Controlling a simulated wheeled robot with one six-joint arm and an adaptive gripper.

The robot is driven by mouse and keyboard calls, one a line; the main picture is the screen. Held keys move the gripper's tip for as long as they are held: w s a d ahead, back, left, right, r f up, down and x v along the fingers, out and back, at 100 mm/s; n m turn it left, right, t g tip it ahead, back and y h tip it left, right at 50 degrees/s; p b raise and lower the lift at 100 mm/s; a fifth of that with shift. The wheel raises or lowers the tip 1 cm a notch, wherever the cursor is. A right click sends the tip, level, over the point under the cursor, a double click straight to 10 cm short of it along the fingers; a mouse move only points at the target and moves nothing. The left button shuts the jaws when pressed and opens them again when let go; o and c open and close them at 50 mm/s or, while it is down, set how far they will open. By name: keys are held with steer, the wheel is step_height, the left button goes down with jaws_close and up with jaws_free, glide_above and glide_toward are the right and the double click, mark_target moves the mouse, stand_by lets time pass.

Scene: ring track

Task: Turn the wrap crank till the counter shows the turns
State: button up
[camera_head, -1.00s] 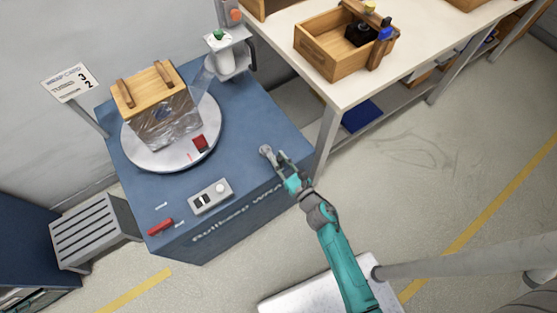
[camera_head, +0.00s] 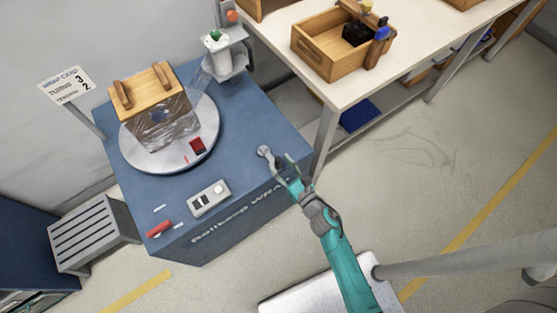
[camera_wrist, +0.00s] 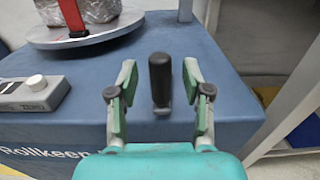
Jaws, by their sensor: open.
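The wrap crank (camera_head: 264,152) is at the right front of the blue wrapping machine's top, its grey end beside my gripper in the head view. In the wrist view its upright black handle (camera_wrist: 160,78) stands between my two fingers, with a gap on each side. My gripper (camera_head: 279,162) is open; its fingertips also show in the wrist view (camera_wrist: 160,70). The counter panel (camera_head: 209,199) has dark windows and a pale knob; I cannot read a number on it. A card (camera_head: 66,86) reads turns 3, and 2 below.
A wrapped crate (camera_head: 156,97) sits on the round turntable (camera_head: 140,160) with a red block at its edge. A film post (camera_head: 225,55) stands behind. A red-handled item (camera_head: 159,229) lies at the front left. A table (camera_head: 290,62) with a wooden tool box (camera_head: 325,60) is at the right.

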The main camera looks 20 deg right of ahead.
steer(key=s+d, duration=0.2)
steer(key=s, duration=0.7)
steer(key=shift+s, duration=0.4)
steer(key=s+r+n+g+h, duration=0.1)
steer(key=s+r+n, duration=0.8)
steer(key=n, duration=0.8)
steer(key=s+r+n+g+h, duration=0.1)
steer(key=s+r+n+h, duration=0.1)
steer(key=s+r+n, duration=0.7)
steer(key=shift+s+a+r+n+g, duration=0.2)
steer(key=shift+s+a+n+g, duration=0.2)
steer(key=shift+s+n, duration=2.95)
steer(key=shift+w+n, duration=0.55)
